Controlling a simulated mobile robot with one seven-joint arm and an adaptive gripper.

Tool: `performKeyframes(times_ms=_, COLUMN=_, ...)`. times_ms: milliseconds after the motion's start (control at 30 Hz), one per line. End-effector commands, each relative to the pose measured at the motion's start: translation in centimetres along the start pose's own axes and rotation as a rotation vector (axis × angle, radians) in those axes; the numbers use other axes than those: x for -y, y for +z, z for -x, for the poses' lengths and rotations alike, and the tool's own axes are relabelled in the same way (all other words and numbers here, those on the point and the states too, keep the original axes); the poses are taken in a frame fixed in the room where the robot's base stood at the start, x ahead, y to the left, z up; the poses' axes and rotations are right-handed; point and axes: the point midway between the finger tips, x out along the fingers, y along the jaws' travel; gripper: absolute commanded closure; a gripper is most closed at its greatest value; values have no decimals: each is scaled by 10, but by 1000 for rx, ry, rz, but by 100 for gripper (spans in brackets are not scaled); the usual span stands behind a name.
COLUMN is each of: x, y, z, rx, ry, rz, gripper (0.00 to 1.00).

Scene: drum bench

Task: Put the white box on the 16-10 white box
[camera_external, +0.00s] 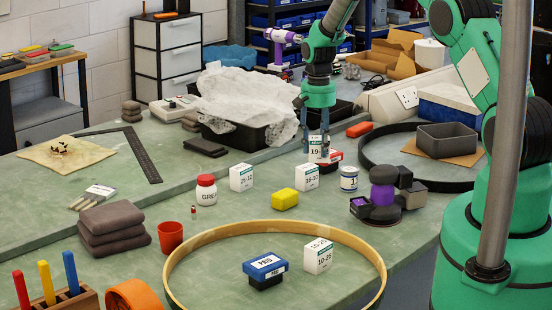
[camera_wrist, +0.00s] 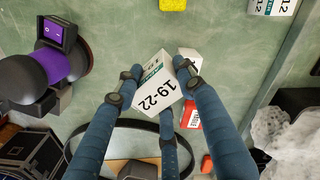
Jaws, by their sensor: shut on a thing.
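My gripper (camera_external: 325,143) hangs over the bench, its dark fingers closed around a white box (camera_external: 317,156). In the wrist view, my gripper (camera_wrist: 157,82) grips this box (camera_wrist: 162,92), which reads 19-22 and appears turned at an angle. The 16-10 white box (camera_external: 307,179) stands upright on the green bench, just below and slightly left of the held box in the outside view; its small print is hard to read. In the wrist view, a white box (camera_wrist: 190,55), apparently this one, is partly hidden behind the held box and a finger. The held box appears above it and apart.
A 10-25 white box (camera_external: 318,257) stands inside a wooden hoop (camera_external: 205,238) in front.

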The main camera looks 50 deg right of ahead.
Motion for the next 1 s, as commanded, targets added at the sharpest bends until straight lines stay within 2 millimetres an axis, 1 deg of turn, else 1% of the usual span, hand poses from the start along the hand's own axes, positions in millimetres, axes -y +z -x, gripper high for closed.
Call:
performKeyframes(times_ms=33, x=4, y=-7, z=-1, rx=-1, ry=0, rz=0, gripper=90)
performKeyframes(times_ms=300, x=19, y=-38, z=-4, rx=0, ry=0, rz=0, gripper=90)
performKeyframes(times_ms=500, x=28, y=-55, z=-5, rx=-1, ry=-1, rz=0, gripper=90)
performKeyframes(times_ms=700, x=30, y=-60, z=-7, rx=0, ry=0, rz=0, gripper=90)
performKeyframes(times_ms=1000, x=30, y=-60, z=-7, rx=0, ry=0, rz=0, gripper=90)
